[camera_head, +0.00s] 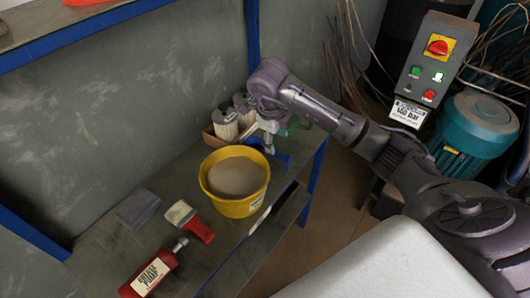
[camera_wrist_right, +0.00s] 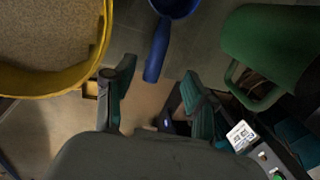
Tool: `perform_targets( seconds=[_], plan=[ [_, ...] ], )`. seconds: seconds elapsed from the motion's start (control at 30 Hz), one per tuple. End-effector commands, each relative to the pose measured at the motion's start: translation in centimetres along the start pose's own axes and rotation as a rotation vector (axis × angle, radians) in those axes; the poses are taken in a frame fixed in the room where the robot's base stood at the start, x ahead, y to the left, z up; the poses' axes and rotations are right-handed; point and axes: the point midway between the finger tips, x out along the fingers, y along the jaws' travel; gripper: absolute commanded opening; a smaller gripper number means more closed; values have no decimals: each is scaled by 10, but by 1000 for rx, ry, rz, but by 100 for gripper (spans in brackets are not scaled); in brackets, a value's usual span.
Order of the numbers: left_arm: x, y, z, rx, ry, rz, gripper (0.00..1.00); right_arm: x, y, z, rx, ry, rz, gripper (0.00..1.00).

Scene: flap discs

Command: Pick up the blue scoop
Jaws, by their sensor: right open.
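The blue scoop (camera_head: 283,158) lies on the grey bench just right of the yellow bucket in the head view, partly hidden by my right gripper. In the right wrist view the blue scoop (camera_wrist_right: 157,50) shows its handle pointing down toward the gap between the fingers, with its bowl cut off by the top edge. My right gripper (camera_head: 268,148) is open and empty, close to the scoop. In the wrist view its two fingers (camera_wrist_right: 156,92) stand apart, below the handle's end, with nothing between them. My left gripper is not in view.
The yellow bucket (camera_head: 234,205) of grainy material stands close left of my gripper. A green container with a handle (camera_wrist_right: 265,50) is on the other side. A brush (camera_head: 190,220), a red bottle (camera_head: 153,270) and cylinders in a box (camera_head: 226,125) share the bench.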

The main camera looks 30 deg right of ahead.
Motion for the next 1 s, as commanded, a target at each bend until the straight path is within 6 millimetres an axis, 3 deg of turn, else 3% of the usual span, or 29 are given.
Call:
perform_targets(
  seconds=[0.17,0.47,0.63,0.9,1.0],
  plan=[
    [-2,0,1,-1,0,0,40,22,1,0,0,-1,2,56],
    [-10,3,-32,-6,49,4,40,53,7,0,-1,2,7,56],
    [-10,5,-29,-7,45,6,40,74,6,0,-1,-1,3,56],
    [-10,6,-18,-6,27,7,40,77,6,1,-2,-3,1,56],
    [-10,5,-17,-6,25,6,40,77,6,0,-1,-3,2,41]
  ],
)
